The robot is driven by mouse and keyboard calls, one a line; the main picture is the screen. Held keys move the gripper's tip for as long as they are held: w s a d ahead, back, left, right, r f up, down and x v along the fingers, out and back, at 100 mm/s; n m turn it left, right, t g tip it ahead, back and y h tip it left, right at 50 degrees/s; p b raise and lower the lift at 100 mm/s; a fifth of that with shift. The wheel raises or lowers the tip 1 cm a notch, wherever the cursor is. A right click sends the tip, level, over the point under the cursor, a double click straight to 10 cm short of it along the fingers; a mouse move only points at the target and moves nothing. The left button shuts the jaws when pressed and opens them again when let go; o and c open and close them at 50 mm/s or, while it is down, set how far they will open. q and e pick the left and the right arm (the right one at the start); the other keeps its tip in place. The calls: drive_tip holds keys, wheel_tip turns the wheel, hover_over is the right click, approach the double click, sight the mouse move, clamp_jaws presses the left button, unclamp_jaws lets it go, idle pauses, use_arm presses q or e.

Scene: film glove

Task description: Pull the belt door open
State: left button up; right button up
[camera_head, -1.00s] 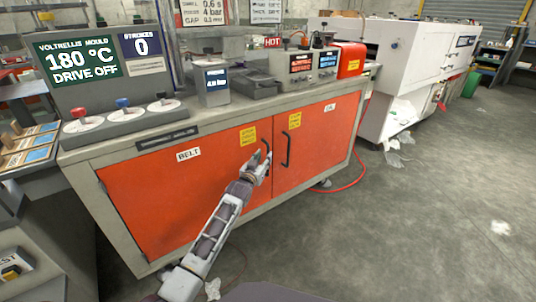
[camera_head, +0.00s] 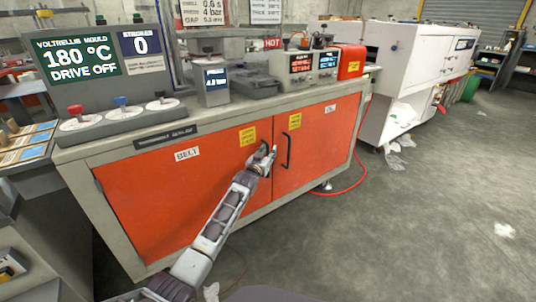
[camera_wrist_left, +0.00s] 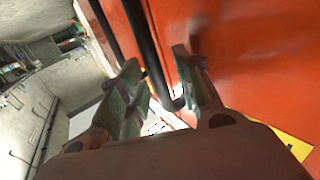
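The belt door (camera_head: 180,205) is the orange left door of the cabinet, with a white BELT label (camera_head: 187,154). It looks shut, flush with the door to its right. Its black handle is near its right edge, mostly hidden by my left gripper (camera_head: 267,155) in the head view. In the left wrist view, the black handle (camera_wrist_left: 160,62) runs down between the two fingers of my left gripper (camera_wrist_left: 160,90). The fingers stand apart on either side of it, with gaps showing. Whether either finger touches it I cannot tell. My right gripper is not in view.
The right orange door (camera_head: 315,135) has its own black handle (camera_head: 287,151) close beside my left gripper. A red hose (camera_head: 345,189) lies on the floor at the cabinet's right end. The grey floor (camera_head: 400,235) in front is mostly clear.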

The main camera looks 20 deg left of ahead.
use_arm(q)
clamp_jaws()
idle(0.3)
drive_tip(key=shift+s+d, duration=0.1)
